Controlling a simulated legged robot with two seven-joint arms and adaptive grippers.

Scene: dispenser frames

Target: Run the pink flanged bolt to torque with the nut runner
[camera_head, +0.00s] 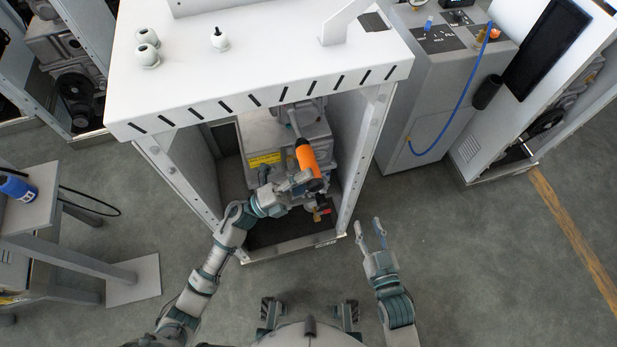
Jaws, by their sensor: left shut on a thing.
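The nut runner (306,156) has an orange body and is inside the open front of the white dispenser frame (260,97). My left gripper (302,181) reaches into that opening and is shut on the nut runner, near its lower dark end. The pink flanged bolt cannot be made out; the gripper and tool cover part of the machinery (268,135) there. Small red and yellow parts (322,210) show just below the tool. My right gripper (369,226) is open and empty, with its fingers apart, outside the frame to the right of its front post.
A grey cabinet (425,100) with a blue hose (460,105) stands at the right. The frame's posts bound the opening on both sides. The floor at lower right is clear.

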